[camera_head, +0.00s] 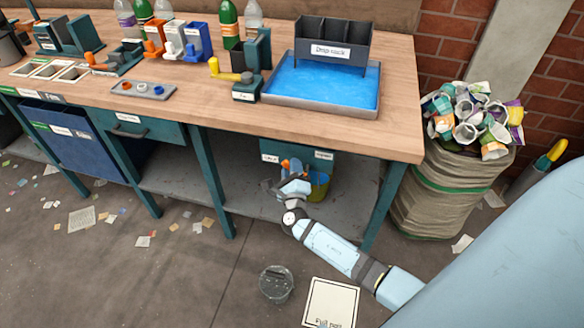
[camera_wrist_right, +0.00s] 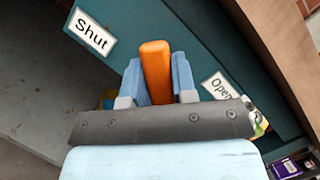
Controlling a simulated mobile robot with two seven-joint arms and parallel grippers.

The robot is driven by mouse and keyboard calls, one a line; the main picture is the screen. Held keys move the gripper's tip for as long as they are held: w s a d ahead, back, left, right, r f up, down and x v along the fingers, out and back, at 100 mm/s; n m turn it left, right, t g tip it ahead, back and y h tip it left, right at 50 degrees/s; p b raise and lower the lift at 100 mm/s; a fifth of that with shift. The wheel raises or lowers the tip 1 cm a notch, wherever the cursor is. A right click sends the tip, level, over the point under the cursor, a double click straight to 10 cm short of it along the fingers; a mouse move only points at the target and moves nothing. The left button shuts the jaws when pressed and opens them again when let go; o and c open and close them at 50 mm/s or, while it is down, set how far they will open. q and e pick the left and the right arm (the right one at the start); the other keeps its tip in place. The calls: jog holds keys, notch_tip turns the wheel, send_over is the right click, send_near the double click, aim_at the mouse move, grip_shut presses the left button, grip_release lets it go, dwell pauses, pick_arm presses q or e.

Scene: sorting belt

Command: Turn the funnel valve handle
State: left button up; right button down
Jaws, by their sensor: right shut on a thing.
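The orange funnel valve handle (camera_head: 285,164) is under the right part of the bench, on a teal panel (camera_head: 297,151). In the right wrist view the handle (camera_wrist_right: 156,72) stands between the two blue fingers of my right gripper (camera_wrist_right: 157,80), which is shut on it. A "Shut" label (camera_wrist_right: 91,33) is left of the handle and an "Open" label (camera_wrist_right: 220,86) is right of it. The handle points up between the two labels. My right gripper (camera_head: 290,172) hides part of the handle in the head view. My left gripper is out of view.
A yellow-and-blue bucket (camera_head: 320,184) is under the panel, partly behind my right arm. A clear bucket (camera_head: 276,283) and a "Full pail" mat (camera_head: 331,302) are on the floor. A sack of cups (camera_head: 441,202) stands right of the bench. A blue tray (camera_head: 322,84) is above.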

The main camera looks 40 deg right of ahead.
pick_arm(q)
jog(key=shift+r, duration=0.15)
pick_arm(e)
jog(key=shift+w+a+r+n+y+p, duration=0.15)
jog(key=shift+n+y+p, duration=0.15)
jog(key=shift+n+p, duration=0.65)
jog(key=n+p, duration=0.1)
jog(key=p, duration=0.1)
jog(key=n+y+p, duration=0.1)
jog(key=p, duration=0.1)
jog(key=shift+w+a+f, duration=0.1)
jog(key=shift+w+f, duration=0.05)
jog(key=shift+f, duration=0.25)
jog(key=shift+w+f+n+g+p, duration=0.1)
jog(key=shift+f+n+g+p, duration=0.35)
jog(key=shift+n+p, duration=0.45)
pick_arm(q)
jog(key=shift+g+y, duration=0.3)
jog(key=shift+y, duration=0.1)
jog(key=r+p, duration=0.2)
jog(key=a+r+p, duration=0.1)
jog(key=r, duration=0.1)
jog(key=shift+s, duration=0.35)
pick_arm(e)
jog(key=shift+f+n+g+y, duration=0.5)
jog(key=shift+f+n, duration=0.3)
jog(key=shift+n, duration=0.45)
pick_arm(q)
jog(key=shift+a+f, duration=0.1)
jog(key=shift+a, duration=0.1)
